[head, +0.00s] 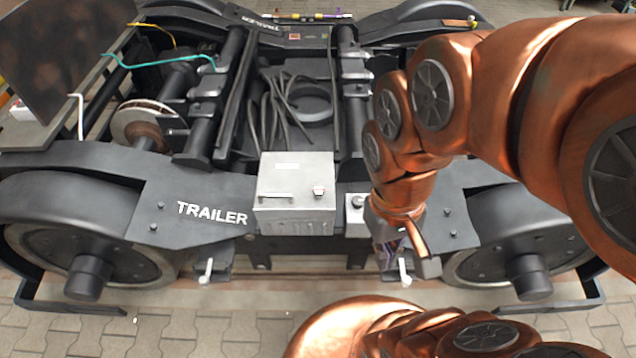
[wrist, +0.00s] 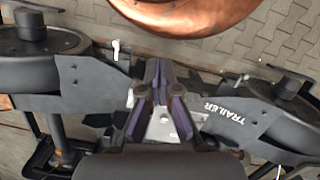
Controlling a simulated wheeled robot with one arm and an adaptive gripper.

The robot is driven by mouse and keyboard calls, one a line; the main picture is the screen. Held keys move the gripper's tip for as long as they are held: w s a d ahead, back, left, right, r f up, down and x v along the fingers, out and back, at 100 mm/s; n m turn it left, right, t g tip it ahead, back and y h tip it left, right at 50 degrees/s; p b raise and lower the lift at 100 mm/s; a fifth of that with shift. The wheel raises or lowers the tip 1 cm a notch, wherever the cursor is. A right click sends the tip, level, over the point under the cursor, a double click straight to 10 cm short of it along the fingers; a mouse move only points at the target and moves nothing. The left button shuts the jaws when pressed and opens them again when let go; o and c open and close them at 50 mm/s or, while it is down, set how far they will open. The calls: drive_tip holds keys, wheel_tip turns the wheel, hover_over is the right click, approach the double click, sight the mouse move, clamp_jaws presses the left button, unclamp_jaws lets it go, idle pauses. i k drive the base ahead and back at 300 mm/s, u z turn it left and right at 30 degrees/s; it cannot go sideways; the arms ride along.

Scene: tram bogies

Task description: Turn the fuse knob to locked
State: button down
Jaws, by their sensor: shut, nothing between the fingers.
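I cannot tell which knob is the fuse knob. My gripper (head: 403,258) is right of the small box, pointing down and apart from both knobs. In the wrist view my gripper (wrist: 158,68) is shut and empty, with a grey surface (wrist: 163,128) partly hidden behind its fingers.
The dark bogie frame (head: 160,195) bears the word TRAILER. Wheels stand at left (head: 85,255) and right (head: 520,255). Small white-handled levers (head: 207,270) hang below the front edge. Cables (head: 275,110) lie behind the large box. Paved floor is clear in front at left.

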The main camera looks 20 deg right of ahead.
sight(318, 192)
drive_tip(key=z, duration=0.55)
drive_tip(key=k, duration=1.25)
drive_tip(key=u, duration=0.4)
drive_tip(key=i, duration=0.7)
drive_tip(key=u, duration=0.8)
drive_tip(key=i, duration=0.65)
drive_tip(key=u, duration=0.05)
